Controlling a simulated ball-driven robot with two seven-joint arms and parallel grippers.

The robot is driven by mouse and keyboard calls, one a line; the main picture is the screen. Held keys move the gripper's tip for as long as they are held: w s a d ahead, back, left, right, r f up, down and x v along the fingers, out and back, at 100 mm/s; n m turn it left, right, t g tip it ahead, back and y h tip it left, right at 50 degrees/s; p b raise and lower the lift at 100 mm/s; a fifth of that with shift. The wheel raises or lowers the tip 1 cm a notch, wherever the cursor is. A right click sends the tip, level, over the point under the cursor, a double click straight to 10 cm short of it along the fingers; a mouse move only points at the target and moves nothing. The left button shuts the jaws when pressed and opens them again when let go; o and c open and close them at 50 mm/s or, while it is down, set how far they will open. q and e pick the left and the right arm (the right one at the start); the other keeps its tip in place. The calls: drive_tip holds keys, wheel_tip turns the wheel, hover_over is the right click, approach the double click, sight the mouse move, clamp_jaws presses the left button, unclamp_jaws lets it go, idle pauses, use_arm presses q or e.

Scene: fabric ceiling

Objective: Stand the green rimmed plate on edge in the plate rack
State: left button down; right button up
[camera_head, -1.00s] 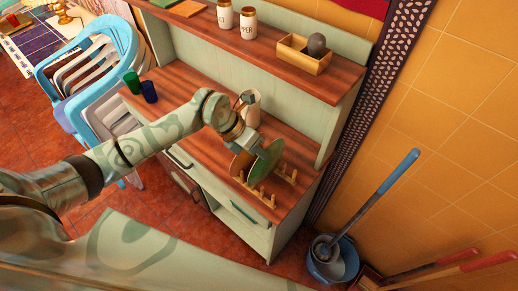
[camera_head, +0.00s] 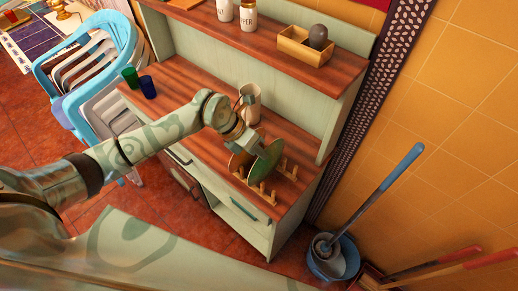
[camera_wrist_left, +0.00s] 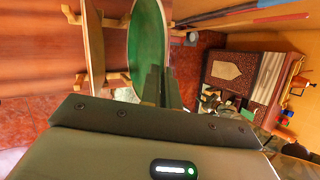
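The green rimmed plate (camera_head: 269,162) is upright on edge at the plate rack, and its green face also shows in the left wrist view (camera_wrist_left: 147,48). The wooden plate rack (camera_head: 284,176) stands on the counter, with its pegs beside the plate. My left gripper (camera_head: 249,144) is at the plate's upper rim; in the left wrist view its dark fingers (camera_wrist_left: 161,87) are close together on the rim. I cannot tell whether the plate's lower edge touches the rack. A tan plate (camera_wrist_left: 94,42) stands on edge beside the green one. My right gripper is not in view.
A pale jug (camera_head: 251,104) stands on the counter (camera_head: 190,89) just behind my gripper. Green (camera_head: 130,76) and blue (camera_head: 148,87) cups stand at its left end. A shelf above holds a wooden box (camera_head: 304,46) and shakers. A bucket (camera_head: 332,260) with a long-handled tool stands right.

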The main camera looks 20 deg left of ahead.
use_arm(q)
drive_tip(key=shift+f, duration=0.45)
drive_tip(key=c, duration=1.6)
unclamp_jaws()
drive_tip(key=shift+o, duration=0.2)
drive_tip(key=v, duration=1.6)
drive_tip(key=shift+a+r+b, duration=0.15)
drive_tip(key=shift+b, duration=0.25)
drive_tip(key=shift+s, duration=0.1)
